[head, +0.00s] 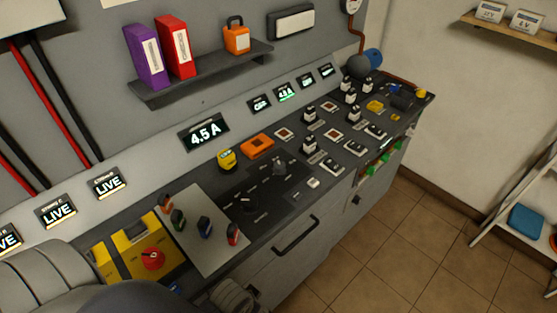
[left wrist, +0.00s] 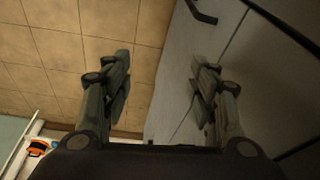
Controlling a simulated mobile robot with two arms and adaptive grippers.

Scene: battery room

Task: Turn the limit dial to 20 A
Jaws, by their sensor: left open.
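A black rotary knob (head: 248,203) sits on the dark panel (head: 225,197) of the bench, with small white markings around it too small to read. A second dark knob or lever (head: 279,169) stands further back on the same panel. I cannot tell which is the limit dial. My right gripper is not in view.
A yellow box with a red rotary switch (head: 152,258) and a pale plate (head: 196,225) with several small coloured pieces lie left of the panel. A cabinet handle (head: 296,235) sticks out in front. The tiled floor (head: 390,240) at right is clear.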

